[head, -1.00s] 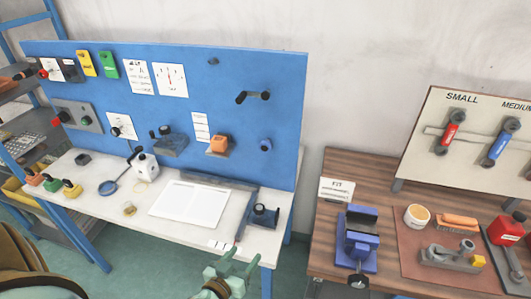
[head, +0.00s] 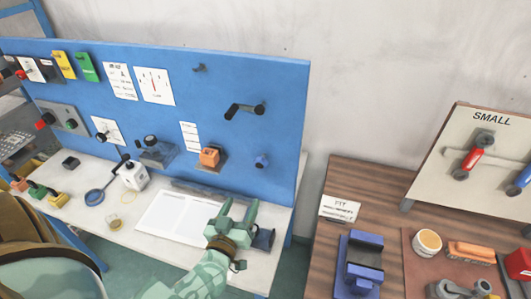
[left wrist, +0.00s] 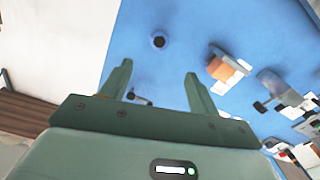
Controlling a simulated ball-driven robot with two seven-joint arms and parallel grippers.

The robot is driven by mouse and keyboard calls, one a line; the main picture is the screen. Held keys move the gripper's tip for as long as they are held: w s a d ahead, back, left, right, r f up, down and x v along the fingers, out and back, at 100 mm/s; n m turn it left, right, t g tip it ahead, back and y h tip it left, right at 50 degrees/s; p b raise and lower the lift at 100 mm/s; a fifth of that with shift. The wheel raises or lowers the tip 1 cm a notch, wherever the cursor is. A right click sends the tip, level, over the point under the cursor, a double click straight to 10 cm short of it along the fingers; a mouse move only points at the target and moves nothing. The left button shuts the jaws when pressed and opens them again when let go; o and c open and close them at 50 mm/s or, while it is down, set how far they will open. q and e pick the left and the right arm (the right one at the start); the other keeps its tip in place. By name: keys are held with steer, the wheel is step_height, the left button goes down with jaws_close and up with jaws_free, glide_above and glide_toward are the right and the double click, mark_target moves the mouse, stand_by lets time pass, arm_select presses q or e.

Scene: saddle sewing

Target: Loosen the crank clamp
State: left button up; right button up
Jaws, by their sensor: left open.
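A dark crank handle (head: 245,109) sits on the right part of the blue upright panel (head: 285,90). It also shows in the left wrist view (left wrist: 139,98), low between the fingers and apart from them. My left gripper (head: 240,204) is open and empty, fingers pointing up, below the crank and in front of the panel's lower right. My right gripper is not in view.
An orange block (head: 209,157) on a bracket and a blue knob (head: 262,160) stick out of the panel. A dark device (head: 263,239) on the white bench is partly behind my gripper. A wooden table (head: 318,240) with a blue vise (head: 361,262) stands to the right.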

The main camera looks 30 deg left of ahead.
arm_select(q)
steer(key=w, duration=0.2)
glide_toward(259, 165)
steer(key=w, duration=0.1)
steer(key=b+x, duration=0.1)
steer(key=x, duration=0.8)
steer(key=shift+w+a+f+b, duration=0.1)
steer(key=shift+w+a+b, duration=0.05)
steer(key=shift+w+b, duration=0.2)
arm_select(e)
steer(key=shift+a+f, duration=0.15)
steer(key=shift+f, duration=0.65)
arm_select(q)
steer(key=shift+c, duration=0.3)
steer(key=c, duration=0.9)
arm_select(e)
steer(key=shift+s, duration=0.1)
